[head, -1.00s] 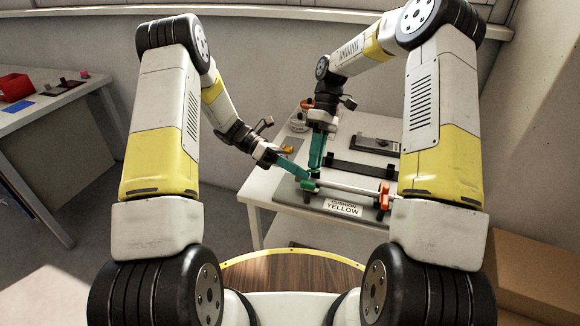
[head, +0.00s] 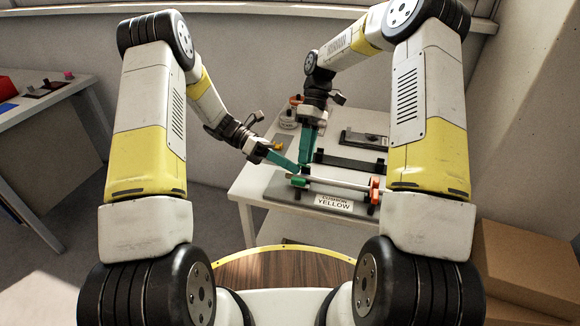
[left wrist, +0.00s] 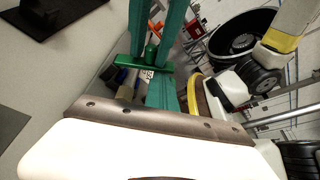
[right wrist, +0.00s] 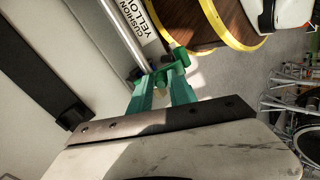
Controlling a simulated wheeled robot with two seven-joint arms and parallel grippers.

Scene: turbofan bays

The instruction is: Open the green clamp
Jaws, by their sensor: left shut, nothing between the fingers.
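The green clamp (head: 298,181) sits at the left end of a pale rod on the fixture plate. Parts of it show in the left wrist view (left wrist: 151,52) and the right wrist view (right wrist: 178,63). My left gripper (head: 294,167) is shut and empty, with its teal fingers at the clamp from the left. My right gripper (head: 303,164) points down over the clamp. In the right wrist view its fingers stand apart with part of the clamp between their tips. I cannot tell whether either gripper touches the clamp; the fingers partly hide it.
The rod (head: 340,183) runs right to an orange clamp (head: 375,186). A label reading CUSHION YELLOW (head: 333,204) lies in front. A black bar (head: 348,163) and a dark device (head: 364,140) lie behind on the white table (head: 246,188). Cardboard boxes (head: 520,265) stand at right.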

